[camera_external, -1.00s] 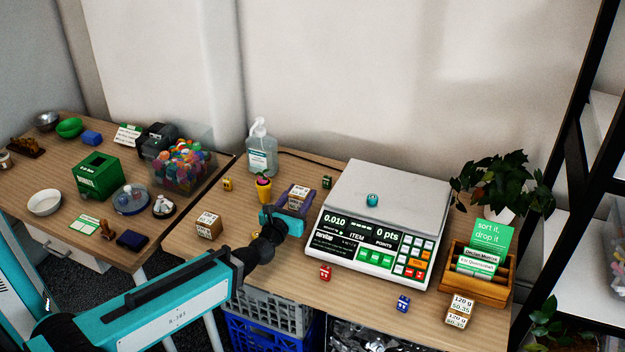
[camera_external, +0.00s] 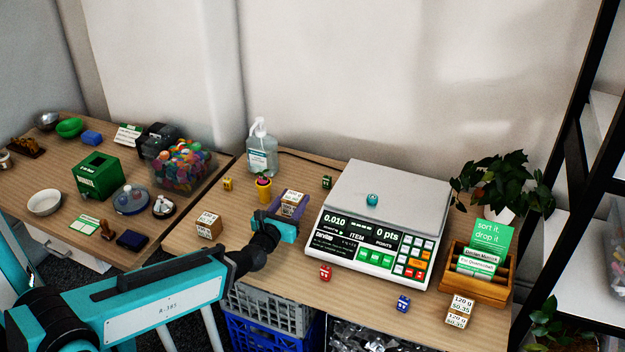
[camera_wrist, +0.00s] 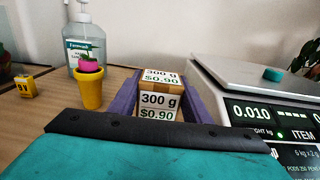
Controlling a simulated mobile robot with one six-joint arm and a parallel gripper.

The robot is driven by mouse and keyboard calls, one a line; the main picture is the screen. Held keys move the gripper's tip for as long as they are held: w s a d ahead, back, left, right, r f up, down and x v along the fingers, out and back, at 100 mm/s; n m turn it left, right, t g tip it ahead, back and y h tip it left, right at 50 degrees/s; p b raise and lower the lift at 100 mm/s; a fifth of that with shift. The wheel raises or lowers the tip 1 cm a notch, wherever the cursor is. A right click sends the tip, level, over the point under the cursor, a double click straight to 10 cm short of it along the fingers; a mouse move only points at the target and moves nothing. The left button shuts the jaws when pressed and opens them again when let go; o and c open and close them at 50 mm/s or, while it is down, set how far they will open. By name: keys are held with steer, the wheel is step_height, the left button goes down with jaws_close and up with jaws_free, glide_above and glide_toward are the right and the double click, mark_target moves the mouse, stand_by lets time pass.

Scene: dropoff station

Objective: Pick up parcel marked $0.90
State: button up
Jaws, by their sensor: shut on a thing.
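The parcel marked 300 g $0.90 (camera_wrist: 158,104) is a small brown box with white labels. It sits between the two purple fingers of my gripper (camera_wrist: 158,95) in the wrist view. In the external view my gripper (camera_external: 284,207) is left of the scale, shut on the parcel (camera_external: 290,204). The parcel is low over the wooden table; I cannot tell whether it touches the wood.
A yellow pot (camera_external: 264,190) and a sanitizer bottle (camera_external: 261,153) stand behind. Another parcel (camera_external: 208,224) is to the left. Red (camera_external: 325,273) and blue (camera_external: 403,303) dice lie in front.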

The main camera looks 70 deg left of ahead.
steer(key=shift+s+d+r+p, duration=0.2)
steer(key=shift+s+d+p, duration=0.75)
steer(key=shift+p, duration=1.15)
steer(key=shift+s+d+r+p, duration=0.2)
steer(key=shift+s+d+p, duration=0.3)
steer(key=shift+s+p, duration=1.25)
steer(key=shift+s+d+r+p, duration=0.2)
steer(key=shift+s+d+p, duration=0.55)
steer(key=shift+p, duration=1.75)
steer(key=shift+p+v, duration=1.2)
steer(key=shift+p, duration=0.1)
steer(key=shift+s+a+f, duration=0.1)
steer(key=shift+s+a, duration=0.05)
steer(key=shift+a, duration=0.1)
